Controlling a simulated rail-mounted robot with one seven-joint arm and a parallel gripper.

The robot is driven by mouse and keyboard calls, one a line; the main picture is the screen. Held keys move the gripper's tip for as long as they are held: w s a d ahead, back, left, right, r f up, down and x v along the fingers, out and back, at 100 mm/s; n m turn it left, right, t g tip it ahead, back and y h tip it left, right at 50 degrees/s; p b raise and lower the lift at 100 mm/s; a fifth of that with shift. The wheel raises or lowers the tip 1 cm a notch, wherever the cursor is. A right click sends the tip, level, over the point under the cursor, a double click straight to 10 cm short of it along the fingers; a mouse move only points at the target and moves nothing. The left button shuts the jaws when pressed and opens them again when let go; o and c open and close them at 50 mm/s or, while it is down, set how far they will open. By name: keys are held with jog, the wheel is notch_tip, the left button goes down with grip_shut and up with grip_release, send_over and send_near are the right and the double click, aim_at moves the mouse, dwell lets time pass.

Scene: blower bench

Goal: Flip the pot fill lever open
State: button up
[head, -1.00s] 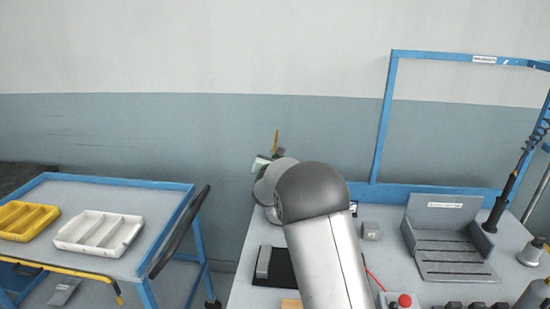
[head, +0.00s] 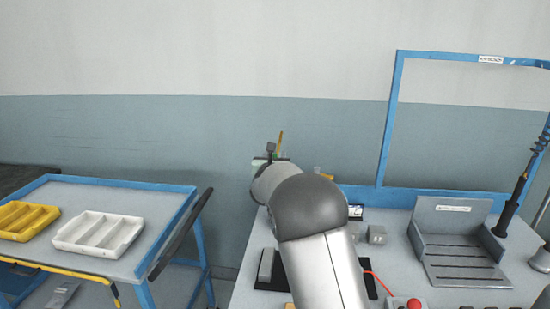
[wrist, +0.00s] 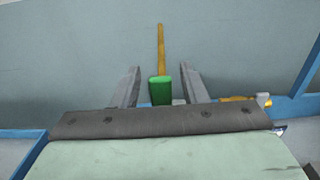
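A green block (wrist: 161,89) with a thin upright yellow rod (wrist: 161,48) behind or above it shows in the wrist view. I cannot tell for sure whether this is the pot fill lever. My gripper (wrist: 159,67) is open, with one finger on each side of the green block in the picture and a gap on both sides. How far beyond the fingertips the block lies is unclear. In the head view the rod (head: 281,143) rises at my wrist. My arm hides most of the gripper and what lies behind it.
A brass-coloured fitting (wrist: 238,99) is right of the fingers, near a blue frame post (wrist: 308,70). A grey slotted fixture (head: 460,245), small grey block (head: 377,234) and red button (head: 414,304) are on the bench. A cart with yellow (head: 25,220) and white (head: 97,233) trays stands left.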

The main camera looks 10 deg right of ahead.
jog(key=b+v, duration=0.4)
jog(key=v, duration=1.3)
jog(key=shift+s, duration=0.2)
jog(key=s+d+f+m+g+h+p, duration=0.15)
jog(key=s+d+f+m+g, duration=0.25)
jog(key=s+d+m+g, duration=0.45)
jog(key=s+d+f+m+g+h, duration=0.2)
jog(key=s+d+f+m+g, duration=0.3)
jog(key=s+m, duration=0.65)
jog(key=s+a+f+m+g+y, duration=0.1)
jog(key=s+a+f+m+y, duration=0.1)
jog(key=s, duration=0.4)
jog(key=s+a+f+m+g+y, duration=0.1)
jog(key=s+a+f+m+y, duration=0.1)
jog(key=s+a+m+y, duration=0.2)
jog(key=s+a+f+m+g+y, duration=0.1)
jog(key=s+a+f+m+y, duration=0.1)
jog(key=s+m, duration=0.4)
jog(key=shift+s+a+y+p, duration=0.45)
jog(key=shift+s+a, duration=0.3)
jog(key=shift+s, duration=0.2)
